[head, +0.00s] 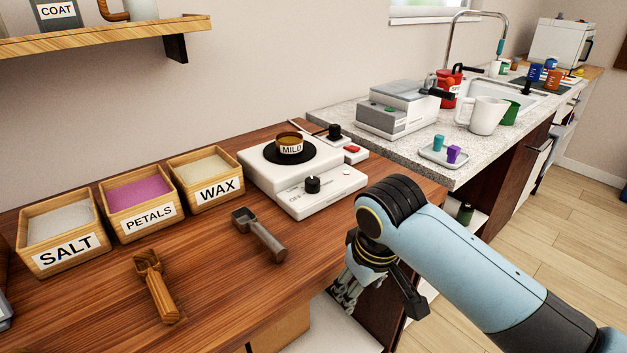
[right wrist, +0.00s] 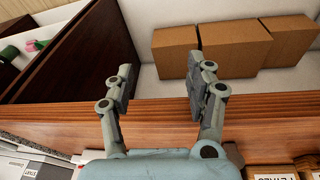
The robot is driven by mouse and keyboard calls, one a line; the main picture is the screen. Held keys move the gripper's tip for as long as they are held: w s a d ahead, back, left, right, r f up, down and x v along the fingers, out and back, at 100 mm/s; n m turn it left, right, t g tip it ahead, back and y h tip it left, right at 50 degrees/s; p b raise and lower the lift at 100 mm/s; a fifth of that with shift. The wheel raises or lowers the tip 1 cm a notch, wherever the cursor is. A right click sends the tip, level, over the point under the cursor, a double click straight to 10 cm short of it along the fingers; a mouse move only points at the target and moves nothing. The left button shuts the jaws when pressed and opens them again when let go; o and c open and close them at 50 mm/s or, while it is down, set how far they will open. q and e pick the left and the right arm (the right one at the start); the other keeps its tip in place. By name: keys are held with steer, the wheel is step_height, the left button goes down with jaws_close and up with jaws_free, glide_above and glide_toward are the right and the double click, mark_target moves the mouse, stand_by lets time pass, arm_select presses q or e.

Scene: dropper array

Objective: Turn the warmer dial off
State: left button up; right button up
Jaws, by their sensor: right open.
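The white warmer (head: 268,170) stands on the wooden counter, with a black dial (head: 312,185) on its front panel. A small cup labelled MILD (head: 290,145) sits on its round black plate. My right gripper (head: 345,290) hangs below and right of the warmer, past the counter's front edge, apart from the dial. In the right wrist view my right gripper (right wrist: 160,82) is open and empty, with the counter edge and the shelf space below it beyond its fingers. The dial cannot be made out in that view. My left gripper is in neither view.
Bins of salt (head: 60,228), petals (head: 140,200) and wax (head: 206,175) stand left of the warmer. A wooden scoop (head: 158,288) and a dark scoop (head: 260,235) lie in front. Cardboard boxes (right wrist: 235,48) sit on the shelf below. A grey device (head: 398,108) stands behind right.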

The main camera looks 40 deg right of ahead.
steer(key=w+v, duration=0.1)
steer(key=v, duration=0.4)
steer(key=shift+m, duration=0.5)
steer(key=w, duration=0.2)
steer(key=w+d+r, duration=0.1)
steer(key=w, duration=0.3)
steer(key=shift+w+d+r+p, duration=0.15)
steer(key=shift+r+p, duration=0.1)
steer(key=shift+p, duration=0.05)
steer(key=shift+m+g, duration=0.5)
steer(key=shift+m, duration=0.2)
steer(key=w+r, duration=0.1)
steer(key=w, duration=0.1)
steer(key=w+d+r, duration=0.1)
steer(key=w, duration=0.1)
steer(key=w+d+r, duration=0.1)
steer(key=w, duration=0.2)
steer(key=shift+w+r, duration=0.15)
steer(key=shift+r, duration=0.25)
step_height(320, 180, up, 9)
steer(key=m+g+y, duration=0.1)
steer(key=m, duration=0.1)
glide_above(313, 180)
step_height(313, 180, down, 11)
steer(key=shift+r, duration=0.1)
jaws_close()
